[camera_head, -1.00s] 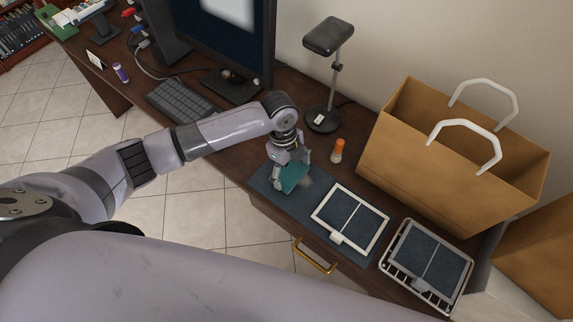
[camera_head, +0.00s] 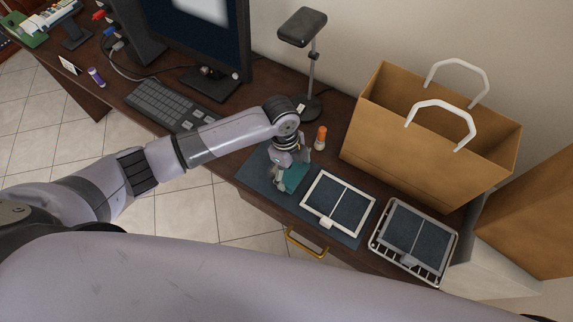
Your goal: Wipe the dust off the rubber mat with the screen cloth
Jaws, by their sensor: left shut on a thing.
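The dark blue-grey rubber mat (camera_head: 254,180) lies along the front of the brown desk. My left gripper (camera_head: 286,177) is over the mat, shut on the teal screen cloth (camera_head: 297,178). The cloth is low at the mat's surface, partly hidden by the gripper; I cannot tell if it presses on the mat. No dust patch can be made out now; the cloth and gripper hide part of the mat. My right gripper is not in view.
A white-framed panel (camera_head: 311,202) lies on the mat's right part, with a wire tray (camera_head: 375,246) farther right. An orange-capped bottle (camera_head: 320,138), a lamp (camera_head: 313,70) and a paper bag (camera_head: 400,150) stand behind. A keyboard (camera_head: 165,105) lies left.

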